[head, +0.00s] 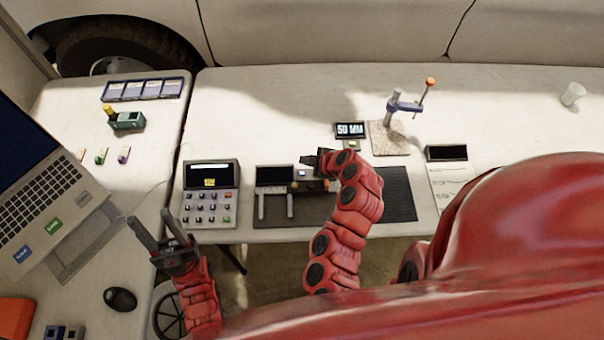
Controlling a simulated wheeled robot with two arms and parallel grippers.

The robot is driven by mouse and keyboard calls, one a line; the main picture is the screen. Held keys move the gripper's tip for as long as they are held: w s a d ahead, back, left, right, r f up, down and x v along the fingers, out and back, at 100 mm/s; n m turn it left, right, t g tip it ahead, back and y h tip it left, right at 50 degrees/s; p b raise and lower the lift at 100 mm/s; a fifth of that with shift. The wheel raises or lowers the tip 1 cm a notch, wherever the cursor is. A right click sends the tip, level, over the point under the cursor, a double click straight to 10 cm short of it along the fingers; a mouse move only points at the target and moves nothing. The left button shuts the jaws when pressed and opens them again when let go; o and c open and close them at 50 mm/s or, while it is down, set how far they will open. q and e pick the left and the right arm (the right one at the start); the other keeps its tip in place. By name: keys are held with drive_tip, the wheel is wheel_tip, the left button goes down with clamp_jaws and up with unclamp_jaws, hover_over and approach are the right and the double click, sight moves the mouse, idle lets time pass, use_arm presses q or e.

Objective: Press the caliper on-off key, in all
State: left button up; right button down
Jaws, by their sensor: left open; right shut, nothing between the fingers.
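The caliper, with a dark display (275,175) and two grey jaws pointing toward me, lies on a dark mat (272,217) on the white table. A small light key (302,173) shows at its right end, just below my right gripper. My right gripper (308,160) is shut and empty. It points left over the caliper's right part. I cannot tell whether it touches the caliper, and my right forearm hides part of the mat. My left gripper (149,215) is open and empty, at the front near the gap between the tables, away from the caliper.
A keypad device (211,194) stands left of the caliper. A small "50" display (350,131), a clamp stand (396,106), a paper with a dark display (447,154) and a cup (573,94) are farther right. A laptop (45,190) and mouse (120,299) are on the left table.

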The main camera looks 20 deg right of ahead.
sight(305, 175)
wheel_tip(305, 175, down, 4)
drive_tip(key=b, duration=0.2)
drive_tip(key=shift+f+b, duration=0.1)
drive_tip(key=shift+b, duration=0.3)
drive_tip(key=shift+f+b, duration=0.2)
drive_tip(key=shift+b, duration=0.1)
idle(1.3)
drive_tip(key=shift+f+b, duration=0.4)
drive_tip(key=shift+b, duration=0.45)
drive_tip(key=shift+f+b, duration=0.35)
drive_tip(key=shift+b, duration=0.25)
idle(0.4)
drive_tip(key=shift+r, duration=0.8)
drive_tip(key=shift+r+p, duration=0.55)
drive_tip(key=shift+r, duration=1.95)
